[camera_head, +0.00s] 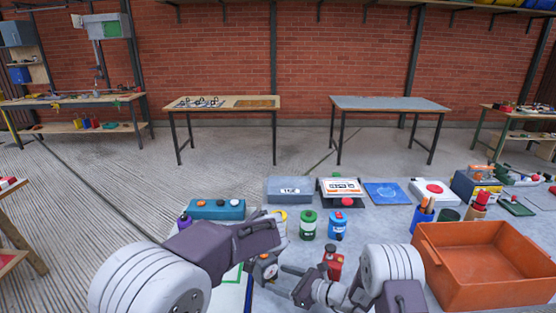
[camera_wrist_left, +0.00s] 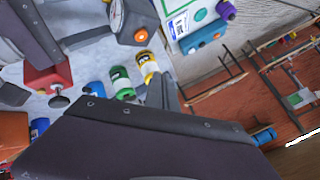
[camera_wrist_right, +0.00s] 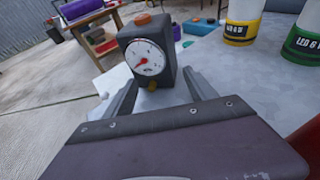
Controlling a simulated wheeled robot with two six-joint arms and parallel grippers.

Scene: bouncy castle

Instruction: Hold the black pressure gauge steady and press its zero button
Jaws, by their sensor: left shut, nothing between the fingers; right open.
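The black pressure gauge (camera_head: 266,267) stands upright on the grey table, partly hidden by my left gripper in the head view. In the right wrist view the gauge (camera_wrist_right: 150,58) shows a white dial with a red needle and an orange button (camera_wrist_right: 142,19) on top. My right gripper (camera_wrist_right: 160,92) is open, with its fingertips on either side of the gauge's lower part; contact cannot be told. My left gripper (camera_head: 268,222) is shut and empty, above and near the gauge. In the left wrist view the gauge (camera_wrist_left: 128,18) and its orange button (camera_wrist_left: 141,36) lie past the fingers.
A red block with a black knob (camera_head: 333,262) stands just right of the gauge. Yellow, green (camera_head: 308,224) and blue canisters (camera_head: 337,226) stand behind. A teal box (camera_head: 216,209) is at the left, and an orange bin (camera_head: 487,262) fills the right front.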

